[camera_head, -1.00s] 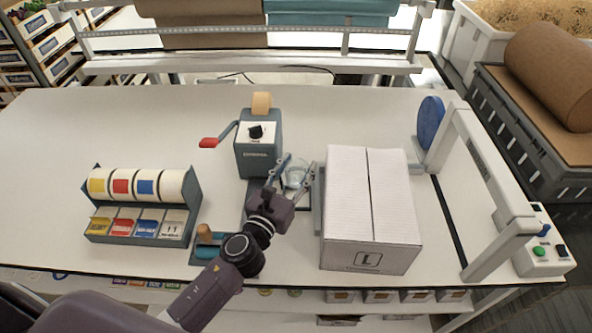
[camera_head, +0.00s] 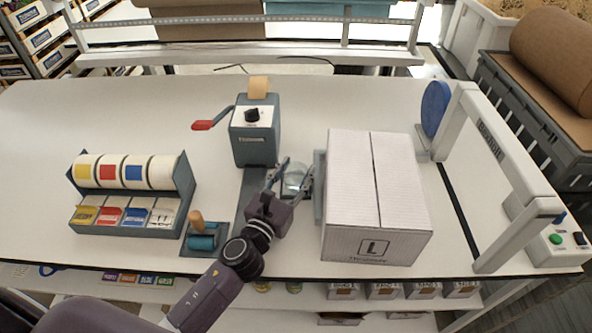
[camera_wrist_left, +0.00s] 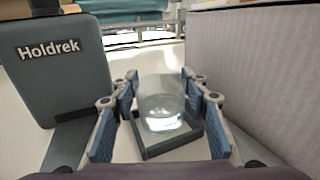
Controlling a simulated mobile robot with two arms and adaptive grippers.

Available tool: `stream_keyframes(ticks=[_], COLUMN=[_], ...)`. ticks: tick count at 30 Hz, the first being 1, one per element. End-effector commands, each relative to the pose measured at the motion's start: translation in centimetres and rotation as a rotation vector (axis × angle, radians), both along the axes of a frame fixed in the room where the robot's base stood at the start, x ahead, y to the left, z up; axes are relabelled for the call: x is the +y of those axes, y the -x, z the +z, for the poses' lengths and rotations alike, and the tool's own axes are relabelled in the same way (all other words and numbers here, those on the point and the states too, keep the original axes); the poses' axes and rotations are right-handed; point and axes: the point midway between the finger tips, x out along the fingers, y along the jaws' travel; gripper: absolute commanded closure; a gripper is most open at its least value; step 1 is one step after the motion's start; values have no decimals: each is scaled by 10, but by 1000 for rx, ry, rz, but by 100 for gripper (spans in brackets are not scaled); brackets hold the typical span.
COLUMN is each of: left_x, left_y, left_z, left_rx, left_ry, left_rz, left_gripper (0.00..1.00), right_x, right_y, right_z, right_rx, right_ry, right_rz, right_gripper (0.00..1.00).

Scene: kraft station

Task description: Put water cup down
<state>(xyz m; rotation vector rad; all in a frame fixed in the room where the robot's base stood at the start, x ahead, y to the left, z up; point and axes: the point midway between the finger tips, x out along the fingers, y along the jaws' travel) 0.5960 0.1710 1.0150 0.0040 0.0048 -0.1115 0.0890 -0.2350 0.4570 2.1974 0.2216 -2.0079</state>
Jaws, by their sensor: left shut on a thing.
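The water cup (camera_head: 293,181) is a clear glass between the tape dispenser and the box in the head view. My left gripper (camera_head: 292,176) is shut on it, with a finger on each side. In the left wrist view the cup (camera_wrist_left: 161,106) stands upright between the fingertips of my left gripper (camera_wrist_left: 160,100). A dark square tray or frame (camera_wrist_left: 172,150) shows beneath the cup; I cannot tell whether the cup touches it. My right gripper is not in view.
A grey tape dispenser (camera_head: 255,140) stands close on the left, and a large white box (camera_head: 375,195) close on the right. A label dispenser (camera_head: 130,195) and small roller (camera_head: 203,240) are further left. The far left table (camera_head: 60,120) is clear.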

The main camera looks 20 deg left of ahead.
Motion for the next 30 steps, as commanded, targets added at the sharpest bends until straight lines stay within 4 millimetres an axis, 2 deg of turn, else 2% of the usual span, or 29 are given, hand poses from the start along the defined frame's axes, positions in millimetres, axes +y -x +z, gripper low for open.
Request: stream_keyframes(ticks=[24,25,30], left_x=[0,0,0], left_y=[0,0,0], left_z=[-12,-11,-11], left_rx=[-1,-1,0], left_ry=[0,0,0], left_rz=[0,0,0], left_gripper=[84,56,38], right_x=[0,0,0], right_y=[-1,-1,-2], right_z=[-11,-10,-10], right_rx=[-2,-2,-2], right_ry=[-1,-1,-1], right_rz=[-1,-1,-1], right_gripper=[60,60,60])
